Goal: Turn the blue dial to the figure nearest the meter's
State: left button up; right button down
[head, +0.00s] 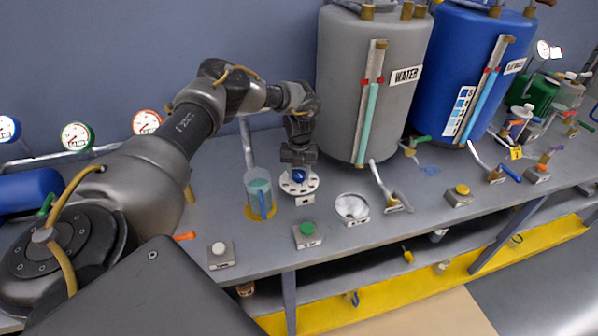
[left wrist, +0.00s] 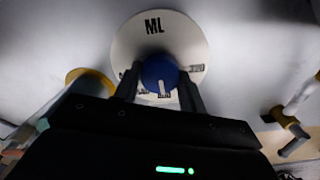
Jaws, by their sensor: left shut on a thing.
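The blue dial (head: 299,176) sits on a round white plate (head: 311,183) on the bench. In the left wrist view the blue dial (left wrist: 159,74) has a pale pointer mark facing the lower edge, and the plate (left wrist: 135,38) reads "ML"; its other figures are partly hidden. My left gripper (head: 299,163) points down over the dial, and its fingers are shut on the dial's sides. Round gauges with white faces stand at the far left, one with a green rim (head: 77,136) and one with an orange rim (head: 147,122); their readings are too small to tell. My right gripper is not seen.
A grey water tank (head: 345,60) and a blue tank (head: 440,50) stand behind.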

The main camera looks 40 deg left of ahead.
pick_arm(q)
jog(key=n+p, duration=0.1)
jog(key=n, duration=0.2)
jog(key=shift+a+r+n+p, duration=0.1)
jog(key=shift+n+p, duration=0.75)
jog(key=shift+n, duration=1.35)
jog(key=o, duration=1)
